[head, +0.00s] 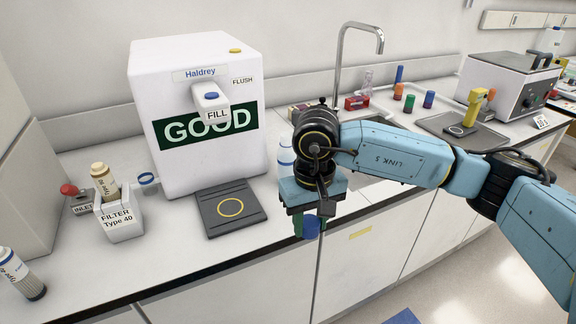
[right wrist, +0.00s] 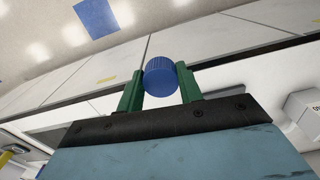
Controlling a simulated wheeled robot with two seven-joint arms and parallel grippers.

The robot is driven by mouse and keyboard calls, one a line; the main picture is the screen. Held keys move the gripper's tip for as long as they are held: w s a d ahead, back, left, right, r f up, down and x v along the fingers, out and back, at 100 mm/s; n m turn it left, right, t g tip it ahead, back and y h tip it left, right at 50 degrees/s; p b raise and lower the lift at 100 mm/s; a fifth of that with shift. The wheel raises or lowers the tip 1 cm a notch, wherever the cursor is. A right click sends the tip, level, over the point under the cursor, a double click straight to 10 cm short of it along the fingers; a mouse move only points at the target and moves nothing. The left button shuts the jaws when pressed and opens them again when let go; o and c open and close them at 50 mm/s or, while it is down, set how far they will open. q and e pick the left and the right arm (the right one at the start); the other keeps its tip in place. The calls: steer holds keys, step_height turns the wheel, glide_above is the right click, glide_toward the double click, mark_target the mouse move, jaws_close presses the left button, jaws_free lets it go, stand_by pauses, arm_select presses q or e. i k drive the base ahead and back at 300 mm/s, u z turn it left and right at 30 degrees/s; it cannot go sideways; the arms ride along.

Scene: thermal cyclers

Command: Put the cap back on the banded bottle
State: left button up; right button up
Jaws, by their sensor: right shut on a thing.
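My right gripper (head: 308,224) is shut on a blue ribbed cap (right wrist: 160,77), held between its green fingers. A pale bottle with blue bands (head: 286,155) stands on the counter to the right of the white dispenser. My right arm hides much of it, and whether its mouth is open cannot be told. The cap is apart from the bottle. My left gripper is not in view.
A white dispenser (head: 146,100) marked GOOD stands behind a dark pad (head: 220,222). A filter holder (head: 122,222) and a loose cartridge (head: 22,274) are at left. A sink faucet (head: 341,65), small coloured vials (head: 410,102) and a grey machine (head: 500,88) lie beyond my arm.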

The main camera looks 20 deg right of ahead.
mark_target(286, 156)
steer(key=z, duration=2.45)
steer(key=i, duration=1.65)
steer(key=u, duration=2.65)
